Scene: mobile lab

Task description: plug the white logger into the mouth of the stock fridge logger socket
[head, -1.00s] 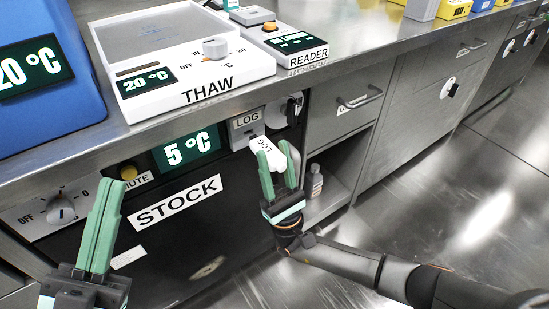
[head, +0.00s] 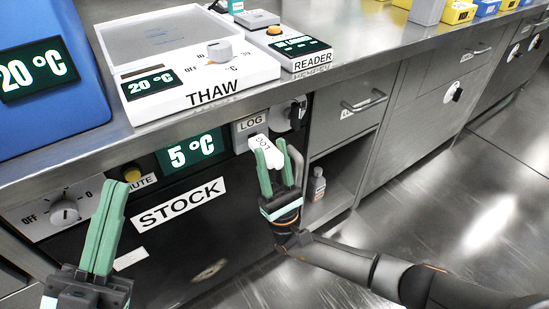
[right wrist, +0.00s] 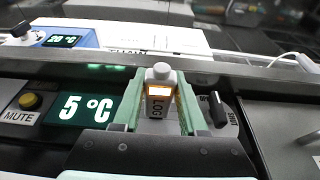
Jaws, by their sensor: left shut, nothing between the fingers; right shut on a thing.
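The white logger (head: 264,148), marked LOG, is held between the green fingers of my right gripper (head: 271,160), at the front of the stock fridge. In the right wrist view the logger (right wrist: 158,100) stands between the fingers (right wrist: 157,104) with a small lit orange screen. The stock fridge logger socket (head: 249,126) is a grey block labelled LOG. The logger's upper end overlaps the socket's lower part; I cannot tell whether it is in the mouth, which is hidden. My left gripper (head: 107,226) is shut and empty in front of the fridge's left side.
The stock fridge (head: 180,204) has a 5 °C display (head: 191,151), a mute button (head: 132,172) and a dial (head: 64,210). A knob (head: 296,112) sits right of the socket. The thaw unit (head: 205,80) and reader (head: 299,50) stand on the counter above. A bottle (head: 318,184) stands in the open shelf.

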